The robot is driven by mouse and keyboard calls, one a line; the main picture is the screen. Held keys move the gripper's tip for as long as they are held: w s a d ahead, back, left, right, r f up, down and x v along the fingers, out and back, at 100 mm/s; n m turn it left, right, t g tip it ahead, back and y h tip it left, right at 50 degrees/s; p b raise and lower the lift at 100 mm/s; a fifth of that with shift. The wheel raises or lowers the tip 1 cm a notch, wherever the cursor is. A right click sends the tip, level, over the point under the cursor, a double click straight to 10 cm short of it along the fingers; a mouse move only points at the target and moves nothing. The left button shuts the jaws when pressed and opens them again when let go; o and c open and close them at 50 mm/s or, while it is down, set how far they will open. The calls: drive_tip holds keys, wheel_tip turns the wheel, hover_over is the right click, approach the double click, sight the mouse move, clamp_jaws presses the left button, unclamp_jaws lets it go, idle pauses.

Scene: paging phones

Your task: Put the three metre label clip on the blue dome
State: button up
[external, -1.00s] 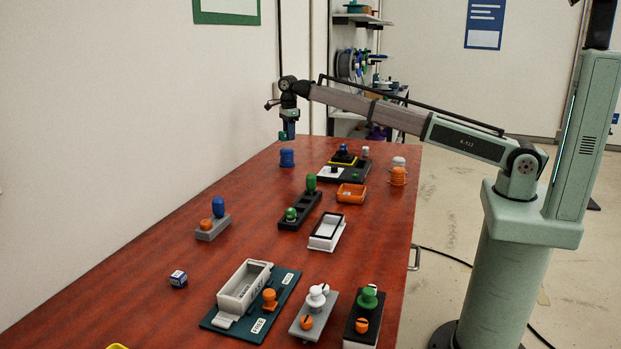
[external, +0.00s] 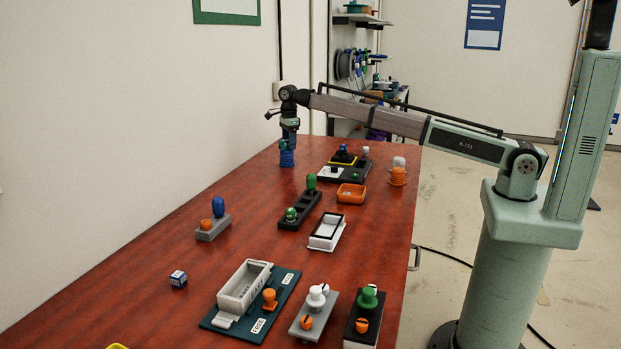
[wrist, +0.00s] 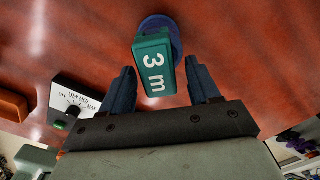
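The three metre label clip (wrist: 153,62) is a teal block marked "3 m" in white. In the wrist view it covers part of the round blue dome (wrist: 168,27) and appears to rest on it. The blue dome (external: 286,159) stands at the far left of the table in the external view. My gripper (wrist: 160,66) is right above the dome, pointing down. Its two dark fingers are spread, with a visible gap on each side of the clip. In the external view my gripper (external: 288,142) hides the dome's top and most of the clip.
A black and white panel with a dial (wrist: 80,100) lies left of my gripper in the wrist view. An orange tray (external: 351,194), an orange dome (external: 398,177) and a black board with green knobs (external: 300,207) stand nearby. The wall runs close along the table's left side.

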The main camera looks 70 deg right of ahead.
wheel_tip(320, 180, up, 12)
drive_tip(key=shift+r, duration=0.15)
idle(0.7)
